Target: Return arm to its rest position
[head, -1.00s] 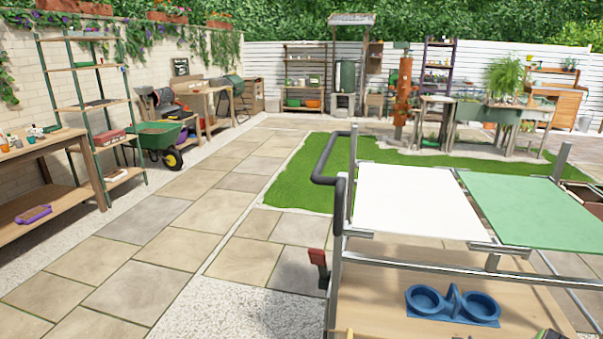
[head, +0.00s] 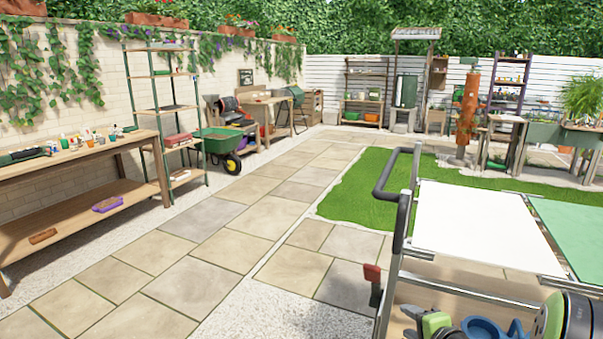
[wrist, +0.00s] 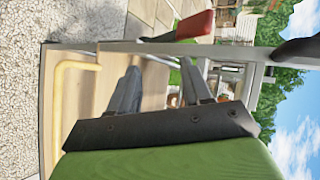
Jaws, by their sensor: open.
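My gripper (wrist: 158,68) shows in the wrist view with its two dark fingers spread apart and nothing between them. Its green body fills the bottom of that view. The fingers are over or near the cart's wooden surface; the gap between them cannot be judged. In the head view, green and black parts of my arm stand at the bottom right, over the cart's lower deck. The arm partly hides a blue double-cup holder (head: 484,327) on that deck.
The metal-framed cart has a white panel (head: 478,222), a green panel (head: 580,230) and a dark handle (head: 382,180). A wooden bench (head: 75,155), shelf rack and green wheelbarrow (head: 218,140) line the left wall. Paving (head: 190,235) between is clear.

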